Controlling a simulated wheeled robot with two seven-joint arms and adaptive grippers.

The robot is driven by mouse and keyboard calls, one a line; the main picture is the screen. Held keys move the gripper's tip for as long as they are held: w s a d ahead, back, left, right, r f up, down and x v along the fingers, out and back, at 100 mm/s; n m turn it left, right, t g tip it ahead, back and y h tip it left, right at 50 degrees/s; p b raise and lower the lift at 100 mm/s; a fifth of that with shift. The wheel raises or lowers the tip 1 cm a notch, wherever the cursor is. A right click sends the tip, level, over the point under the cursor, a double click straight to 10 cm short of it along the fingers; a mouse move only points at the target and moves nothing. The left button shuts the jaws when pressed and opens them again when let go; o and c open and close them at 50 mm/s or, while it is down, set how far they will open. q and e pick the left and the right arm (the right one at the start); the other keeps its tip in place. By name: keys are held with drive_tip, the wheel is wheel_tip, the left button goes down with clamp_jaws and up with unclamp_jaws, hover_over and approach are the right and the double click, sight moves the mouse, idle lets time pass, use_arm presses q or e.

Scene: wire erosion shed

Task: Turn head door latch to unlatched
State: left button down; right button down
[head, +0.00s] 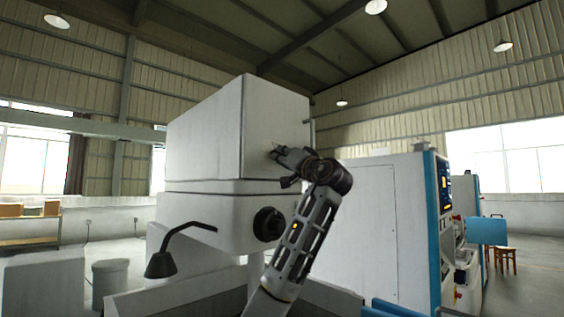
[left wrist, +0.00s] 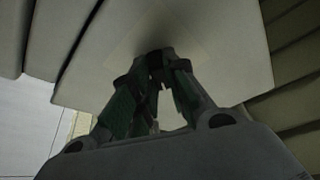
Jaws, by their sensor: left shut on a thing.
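The head door is the pale grey face (head: 277,112) of the machine's boxy upper head. My left gripper (head: 277,153) reaches up to this door and its fingertips are at the door's surface. It is shut on a small dark piece, the head door latch, which the fingers mostly hide. In the left wrist view the two green-padded fingers (left wrist: 155,75) close in on the dark latch (left wrist: 155,58) against the pale door panel (left wrist: 210,40). I cannot tell the latch's angle. My right gripper is not in view.
A black round knob (head: 268,224) sits on the lower housing below my left gripper. A black lamp (head: 163,264) on a bent arm hangs in front of the machine. A large white cabinet with a blue edge (head: 432,230) stands to the right.

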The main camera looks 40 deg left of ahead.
use_arm(q)
drive_tip(key=shift+w+f+n+g+y, duration=0.15)
drive_tip(key=shift+n+g, duration=0.5)
drive_tip(key=shift+n, duration=0.65)
drive_tip(key=shift+r+n+g+y, duration=0.1)
drive_tip(key=shift+n+g+y, duration=0.15)
drive_tip(key=shift+n+g, duration=0.75)
drive_tip(key=shift+w+f+n+g+y, duration=0.1)
drive_tip(key=shift+n+g+y, duration=0.2)
drive_tip(key=shift+n, duration=1.6)
drive_tip(key=c, duration=1.4)
unclamp_jaws()
drive_tip(key=v, duration=1.2)
drive_tip(key=shift+w, duration=0.1)
